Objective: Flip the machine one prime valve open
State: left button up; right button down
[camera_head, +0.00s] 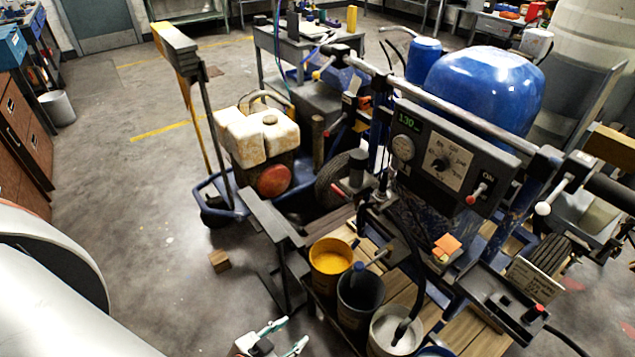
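The nearest machine, a line striper, has a dark control panel (455,160) with a green display reading about 130, a gauge, a dial and a red-tipped switch (475,194) beside "ON". A blue rounded tank (487,85) is behind the panel. A small red-ended lever (337,190) shows left of the panel, and a grey handle (371,257) sits above the buckets. I cannot tell which part is the prime valve or its position. My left gripper (293,334) is at the bottom edge, open and empty, pale fingers apart, in front of and below the machine. My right gripper is out of view.
Yellow (330,262), dark (360,297) and white (394,332) buckets stand at the machine's front, with a hose entering the white one. A hand cart with a white-topped engine (250,135) stands to the left. A wooden block (219,260) lies on open floor.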

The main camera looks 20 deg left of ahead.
aim_at(340, 193)
jog(key=i+j+u, duration=0.1)
jog(key=u, duration=0.15)
jog(key=i+j+u, duration=0.25)
jog(key=i+j+z, duration=0.15)
jog(key=j, duration=0.9)
jog(key=i+j+z, duration=0.15)
jog(key=j, duration=0.9)
jog(key=j+z, duration=0.15)
jog(key=j, duration=0.9)
jog(key=i, duration=0.05)
